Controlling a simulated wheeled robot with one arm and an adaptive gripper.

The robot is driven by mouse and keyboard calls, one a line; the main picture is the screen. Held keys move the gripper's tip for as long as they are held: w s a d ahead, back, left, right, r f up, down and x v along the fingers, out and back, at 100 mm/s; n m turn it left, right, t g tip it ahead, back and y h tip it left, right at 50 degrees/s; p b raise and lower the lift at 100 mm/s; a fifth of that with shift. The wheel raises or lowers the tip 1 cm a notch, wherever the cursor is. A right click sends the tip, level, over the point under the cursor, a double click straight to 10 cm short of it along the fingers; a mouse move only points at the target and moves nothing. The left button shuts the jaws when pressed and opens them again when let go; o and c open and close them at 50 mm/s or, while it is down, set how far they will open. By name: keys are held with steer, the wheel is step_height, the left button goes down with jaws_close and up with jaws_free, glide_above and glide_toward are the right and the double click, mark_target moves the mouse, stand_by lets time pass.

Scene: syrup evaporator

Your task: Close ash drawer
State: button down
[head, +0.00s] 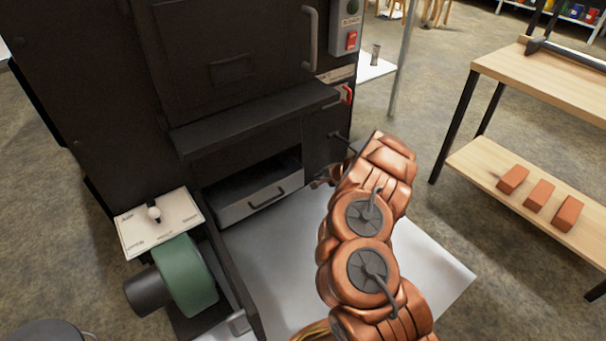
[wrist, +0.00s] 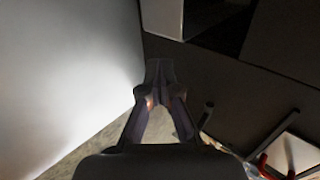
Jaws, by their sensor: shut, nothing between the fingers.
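The ash drawer (head: 252,203) has a grey front with a dark bar handle. It sits low in the black evaporator's opening, pulled partly out, with its dark inside showing behind the front. My gripper (head: 320,183) is just right of the drawer front, largely hidden behind my copper arm; I cannot tell whether it touches the drawer. In the wrist view my gripper (wrist: 159,68) has its fingertips together, with nothing between them. A pale panel at the top of that view may be part of the drawer; I cannot be sure.
A dark door (head: 232,275) stands swung open left of the drawer. A green blower (head: 186,277) and a white label plate (head: 158,222) are beside it. A pale floor sheet (head: 275,265) lies in front. A wooden bench (head: 545,85) with bricks stands right.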

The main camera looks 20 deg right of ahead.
mark_target(299, 173)
steer(key=shift+w+a+r+b+x, duration=0.1)
steer(key=shift+w+r+b+x, duration=0.45)
steer(key=shift+x, duration=1.5)
steer(key=shift+w+a+r+b+x, duration=0.1)
steer(key=shift+b+x, duration=0.85)
steer(key=shift+x, duration=1.1)
steer(key=shift+w+a+r+b+x, duration=0.1)
steer(key=shift+w+r+b+x, duration=0.45)
steer(key=shift+x, duration=1.5)
steer(key=shift+s+f, duration=0.2)
steer(key=shift+s, duration=0.1)
